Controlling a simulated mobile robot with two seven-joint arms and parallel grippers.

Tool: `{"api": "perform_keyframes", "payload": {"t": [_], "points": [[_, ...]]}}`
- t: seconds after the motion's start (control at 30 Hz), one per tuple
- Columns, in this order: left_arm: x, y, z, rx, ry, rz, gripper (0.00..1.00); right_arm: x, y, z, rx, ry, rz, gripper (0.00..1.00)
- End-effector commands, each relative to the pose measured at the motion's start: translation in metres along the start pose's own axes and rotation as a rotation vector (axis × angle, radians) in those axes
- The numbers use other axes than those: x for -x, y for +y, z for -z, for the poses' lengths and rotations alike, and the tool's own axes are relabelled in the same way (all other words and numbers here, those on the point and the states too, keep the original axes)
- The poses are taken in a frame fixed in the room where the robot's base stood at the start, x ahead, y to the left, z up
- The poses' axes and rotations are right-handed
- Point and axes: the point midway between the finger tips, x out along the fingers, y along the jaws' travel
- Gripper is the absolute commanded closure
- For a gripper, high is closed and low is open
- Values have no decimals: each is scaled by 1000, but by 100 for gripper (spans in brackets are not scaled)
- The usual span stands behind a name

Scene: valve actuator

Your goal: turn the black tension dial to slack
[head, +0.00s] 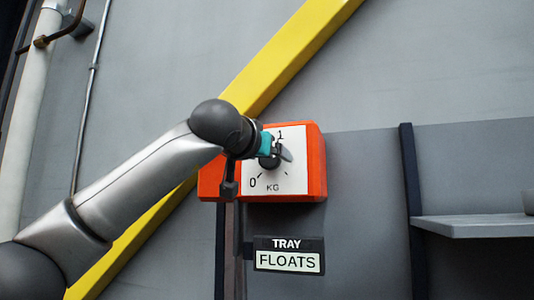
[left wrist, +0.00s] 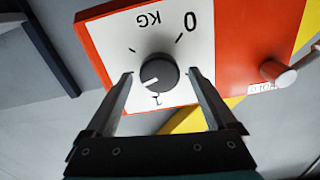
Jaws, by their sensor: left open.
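The black tension dial (left wrist: 158,72) sits on the white face (left wrist: 118,40) of an orange-red box, also seen in the head view (head: 317,160). The face reads 0, 1 and KG, upside down in the left wrist view. The dial's pale mark points just past the 1, on the side away from the 0. My left gripper (left wrist: 160,76) is open, with one finger on each side of the dial and small gaps showing. In the head view my left gripper (head: 278,150) partly hides the dial. My right gripper is not in view.
A sign (head: 289,255) below the box reads TRAY FLOATS. A yellow diagonal beam (head: 290,60) runs behind the box. A grey shelf (head: 475,225) and dark post (head: 411,200) are at the right.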

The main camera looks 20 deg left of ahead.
Motion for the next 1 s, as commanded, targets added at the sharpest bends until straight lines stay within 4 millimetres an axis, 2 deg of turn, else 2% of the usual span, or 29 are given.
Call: {"api": "perform_keyframes", "payload": {"t": [0.13, 0.9, 1.0], "points": [[0, 0, 0, 0, 0, 0, 10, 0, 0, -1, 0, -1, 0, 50], [0, 0, 0, 0, 0, 0, 96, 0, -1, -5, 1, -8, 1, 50], [0, 0, 0, 2, 0, 0, 96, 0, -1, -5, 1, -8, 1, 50]]}}
